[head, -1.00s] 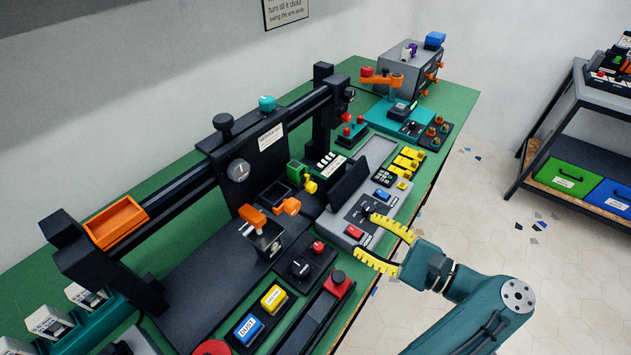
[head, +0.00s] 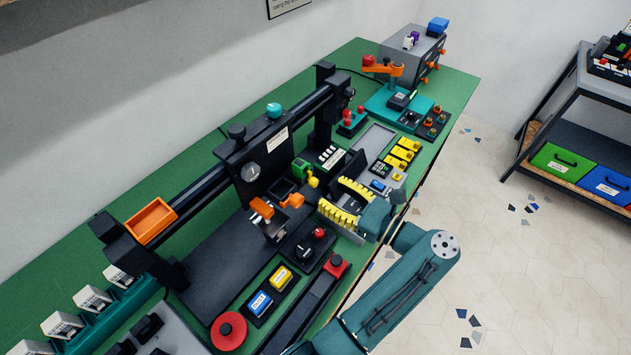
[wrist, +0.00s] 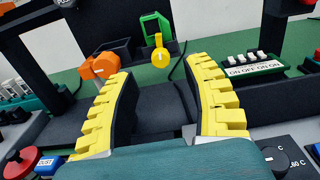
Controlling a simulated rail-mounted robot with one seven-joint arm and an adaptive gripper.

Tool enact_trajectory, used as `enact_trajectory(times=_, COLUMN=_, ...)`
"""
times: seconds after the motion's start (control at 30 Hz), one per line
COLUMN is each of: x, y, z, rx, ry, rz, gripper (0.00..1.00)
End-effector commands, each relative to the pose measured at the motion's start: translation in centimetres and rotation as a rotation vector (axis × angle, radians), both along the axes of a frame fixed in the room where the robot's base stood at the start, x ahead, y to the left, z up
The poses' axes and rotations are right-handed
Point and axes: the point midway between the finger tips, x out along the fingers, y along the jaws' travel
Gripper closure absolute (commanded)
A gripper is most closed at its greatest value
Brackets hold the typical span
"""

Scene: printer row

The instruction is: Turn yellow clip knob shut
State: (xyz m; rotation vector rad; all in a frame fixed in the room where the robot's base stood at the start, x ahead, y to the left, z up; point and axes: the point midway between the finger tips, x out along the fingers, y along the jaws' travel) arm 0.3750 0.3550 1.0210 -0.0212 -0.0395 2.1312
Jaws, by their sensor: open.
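The yellow clip knob (head: 313,182) sits just below and beside the green clip frame (head: 302,169), at the carriage of the black rail machine. In the wrist view the yellow knob (wrist: 160,56) is a round disc with a tab pointing up, in front of the green clip (wrist: 156,28). My gripper (head: 332,194) has toothed yellow fingers that are spread wide and hold nothing. In the wrist view the knob appears between and beyond the fingertips (wrist: 157,72), apart from both.
Orange parts (head: 291,202) stand left of the knob, and in the wrist view an orange part (wrist: 100,67) is close to the left finger. A switch block (head: 330,157) lies to the right. A black dial (head: 304,250) and red button (head: 336,263) are nearer the front edge.

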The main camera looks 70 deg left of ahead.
Motion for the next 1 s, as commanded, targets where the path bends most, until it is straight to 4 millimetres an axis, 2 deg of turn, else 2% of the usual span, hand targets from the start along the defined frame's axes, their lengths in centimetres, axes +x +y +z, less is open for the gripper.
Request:
enact_trajectory(times=0.1, x=-1.5, y=2.2, z=-0.1, rx=0.000, ry=-0.001, rz=0.004, gripper=0.50)
enact_trajectory(times=0.23, x=-2.3, y=3.7, z=0.0, rx=0.000, ry=-0.001, rz=0.002, gripper=0.50)
enact_trajectory(times=0.6, x=-2.7, y=4.3, z=0.0, rx=0.001, ry=-0.001, rz=0.000, gripper=0.51)
enact_trajectory(times=0.87, x=-2.7, y=4.3, z=0.0, rx=0.001, ry=-0.001, rz=0.000, gripper=1.00)
enact_trajectory(times=1.0, x=-2.7, y=4.3, z=0.0, rx=0.001, ry=-0.001, rz=0.000, gripper=1.00)
